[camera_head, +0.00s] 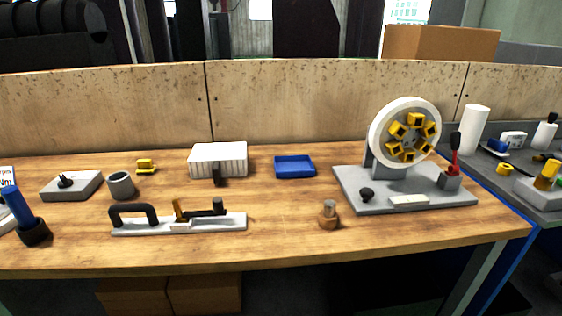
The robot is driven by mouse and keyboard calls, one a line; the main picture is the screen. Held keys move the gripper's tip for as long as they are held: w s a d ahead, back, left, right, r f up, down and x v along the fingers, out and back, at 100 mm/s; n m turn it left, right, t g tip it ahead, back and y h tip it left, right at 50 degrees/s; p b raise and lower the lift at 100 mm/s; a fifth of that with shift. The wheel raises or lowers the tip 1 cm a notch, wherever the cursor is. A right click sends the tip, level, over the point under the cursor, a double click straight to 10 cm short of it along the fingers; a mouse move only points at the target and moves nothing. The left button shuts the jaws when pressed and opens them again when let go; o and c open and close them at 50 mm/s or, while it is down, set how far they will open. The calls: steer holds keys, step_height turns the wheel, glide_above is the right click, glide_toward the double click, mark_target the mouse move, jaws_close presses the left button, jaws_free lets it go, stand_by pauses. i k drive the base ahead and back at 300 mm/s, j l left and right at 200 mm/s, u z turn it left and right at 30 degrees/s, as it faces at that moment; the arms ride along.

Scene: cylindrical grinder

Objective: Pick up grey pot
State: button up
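The grey pot (121,186) is a small open cylinder standing upright on the wooden table, left of the middle. A flat grey block with a black knob (71,186) is to its left. The black handle of a white-based fixture is just in front of it. My gripper does not show in the head view.
The wooden table (275,232) also holds a yellow part (146,166), a white ribbed box (218,159), a blue tray (294,167), a toggle clamp fixture (180,223), a brass-coloured part (328,215) and a wheel fixture (405,165). A blue-handled tool (22,215) stands at the left edge.

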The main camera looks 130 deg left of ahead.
mark_target(119, 184)
steer(key=l+u, duration=0.15)
steer(key=u, duration=4.85)
steer(key=i+l, duration=0.15)
steer(key=i, duration=0.2)
steer(key=i+l+u, duration=0.1)
steer(key=i, duration=0.2)
